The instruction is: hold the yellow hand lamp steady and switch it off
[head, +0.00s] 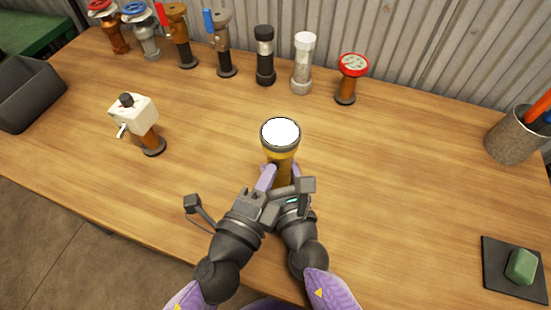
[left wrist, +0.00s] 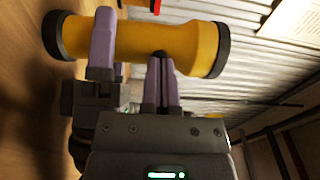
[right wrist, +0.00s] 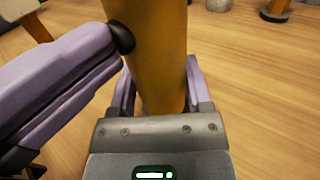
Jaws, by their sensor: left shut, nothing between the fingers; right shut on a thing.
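The yellow hand lamp (head: 282,172) stands upright over the middle of the table, its round lens (head: 280,133) facing up and showing bright white. My right gripper (right wrist: 158,85) is shut around the lamp's yellow barrel, with one finger on each side. A small black button (right wrist: 121,38) sticks out of the barrel's side. My left gripper (head: 265,178) is shut and empty, its fingertips together right at the button. In the left wrist view the closed fingers (left wrist: 161,62) meet the yellow barrel (left wrist: 190,48) there; I cannot tell whether the button is pressed in.
Several valves and fittings stand along the back, including a red-rimmed one (head: 353,68). A white box-topped fitting (head: 134,112) stands at left. A grey bin (head: 28,90), a cup with tools (head: 514,138) and a green block (head: 521,266) on a dark pad lie near the edges.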

